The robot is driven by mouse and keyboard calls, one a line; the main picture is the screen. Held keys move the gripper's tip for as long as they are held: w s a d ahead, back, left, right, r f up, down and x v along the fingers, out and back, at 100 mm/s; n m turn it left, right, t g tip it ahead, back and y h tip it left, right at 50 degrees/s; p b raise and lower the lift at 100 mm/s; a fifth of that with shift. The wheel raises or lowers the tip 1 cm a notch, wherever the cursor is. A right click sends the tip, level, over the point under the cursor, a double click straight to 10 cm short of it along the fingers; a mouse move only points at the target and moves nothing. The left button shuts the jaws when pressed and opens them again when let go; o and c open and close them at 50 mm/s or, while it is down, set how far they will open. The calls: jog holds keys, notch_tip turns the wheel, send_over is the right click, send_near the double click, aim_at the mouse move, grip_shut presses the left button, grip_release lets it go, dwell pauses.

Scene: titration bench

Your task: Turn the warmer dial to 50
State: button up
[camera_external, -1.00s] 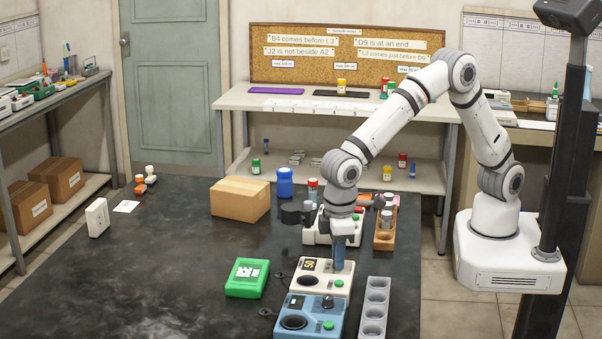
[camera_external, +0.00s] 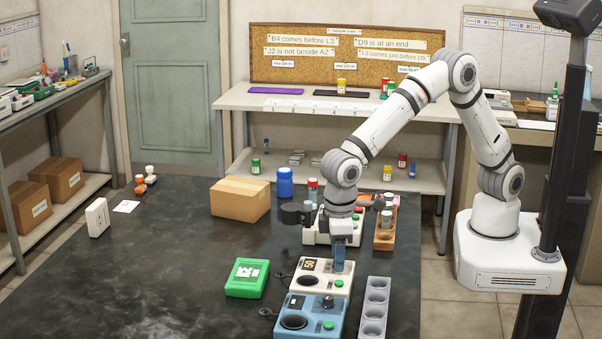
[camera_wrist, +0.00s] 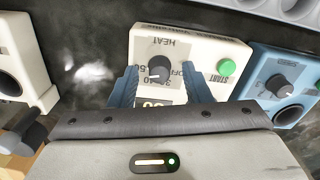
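The cream warmer (camera_external: 341,292), marked HEAT with a green START button, sits on the dark table. In the wrist view the warmer (camera_wrist: 205,48) appears upside down. Its dark round dial (camera_wrist: 160,68) has a pale mark on its lower left side, near the 50 label at left. The orange digits of its display (camera_wrist: 153,102) are partly hidden by my gripper. My gripper (camera_wrist: 160,80) points down with one blue finger on each side of the dial. Gaps show between fingers and dial. In the external view my gripper (camera_external: 339,266) hides the dial.
A blue device marked SPEED (camera_external: 309,318) stands close in front of the warmer. A grey rack (camera_external: 375,305) is to the right, a green box (camera_external: 246,277) to the left. Another cream device (camera_external: 318,236) stands behind. The table's left front is clear.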

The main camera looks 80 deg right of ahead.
jog(key=shift+r, duration=0.1)
notch_tip(320, 180, up, 8)
jog(key=shift+f, duration=0.2)
dwell(0.3)
jog(key=p, duration=0.2)
jog(key=shift+r+m+p, duration=0.3)
jog(key=shift+r+p, duration=0.05)
jog(key=shift+p, duration=0.5)
jog(key=shift+f, duration=0.35)
notch_tip(320, 180, down, 8)
jog(key=shift+r+p, duration=0.1)
jog(key=shift+p, duration=0.4)
jog(key=shift+m, duration=0.3)
